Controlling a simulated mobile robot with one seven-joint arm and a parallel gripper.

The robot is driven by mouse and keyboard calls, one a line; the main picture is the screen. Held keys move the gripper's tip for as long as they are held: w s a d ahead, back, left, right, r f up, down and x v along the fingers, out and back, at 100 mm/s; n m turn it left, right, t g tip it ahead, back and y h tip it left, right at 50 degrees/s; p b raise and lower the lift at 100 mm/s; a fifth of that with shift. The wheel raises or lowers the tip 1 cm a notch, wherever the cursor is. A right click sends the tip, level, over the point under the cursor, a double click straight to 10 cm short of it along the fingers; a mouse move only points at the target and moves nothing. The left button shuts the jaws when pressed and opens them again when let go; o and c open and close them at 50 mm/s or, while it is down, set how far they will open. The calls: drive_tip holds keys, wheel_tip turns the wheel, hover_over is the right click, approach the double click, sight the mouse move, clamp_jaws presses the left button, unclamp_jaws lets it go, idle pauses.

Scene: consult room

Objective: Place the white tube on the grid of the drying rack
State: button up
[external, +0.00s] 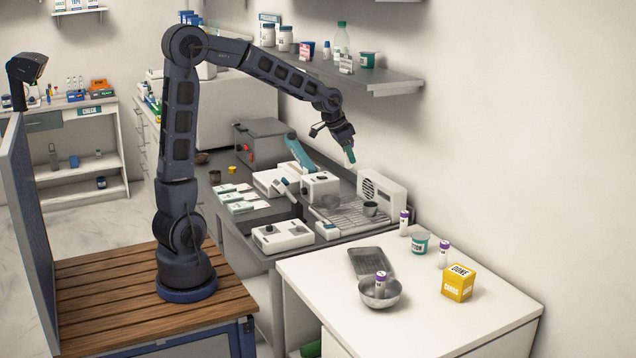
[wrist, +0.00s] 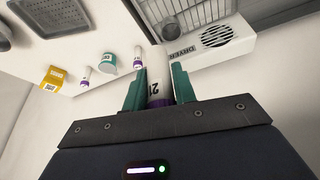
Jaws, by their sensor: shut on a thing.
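My gripper (external: 349,156) is raised in the air above the back of the counter, near the drying rack. In the wrist view its green fingers (wrist: 158,88) are shut on the white tube (wrist: 158,66), which has a purple end and dark markings. The drying rack (external: 325,214) has a metal grid and lies below my gripper, beside a white dryer (external: 382,190). The tube is hard to make out in the external view.
A dark cup (external: 370,208) stands on the rack. Purple-capped tubes (external: 404,222) (external: 443,254), a teal-labelled jar (external: 420,242), a yellow box (external: 458,283), a grey tray (external: 373,262) and a metal bowl (external: 380,296) holding another tube occupy the white table. Devices crowd the counter left of the rack.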

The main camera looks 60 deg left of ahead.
drive_tip(key=f, duration=0.6)
drive_tip(key=a+f, duration=0.1)
drive_tip(key=f, duration=1.3)
drive_tip(key=shift+s+a, duration=0.35)
drive_tip(key=shift+a, duration=0.05)
drive_tip(key=shift+f, duration=0.1)
drive_tip(key=o, duration=1)
drive_tip(key=shift+c, duration=0.2)
drive_tip(key=d+v, duration=0.1)
drive_tip(key=v, duration=1)
drive_tip(key=s+d+r+n, duration=0.1)
drive_tip(key=s+r, duration=0.3)
drive_tip(key=s, duration=0.6)
drive_tip(key=s+d+r, duration=0.1)
drive_tip(key=s+r, duration=0.4)
drive_tip(key=s, duration=0.5)
drive_tip(key=s+d+r+n+y, duration=0.1)
drive_tip(key=s+r, duration=0.3)
drive_tip(key=s, duration=0.7)
drive_tip(key=shift+r+n, duration=0.3)
drive_tip(key=shift+r, duration=0.1)
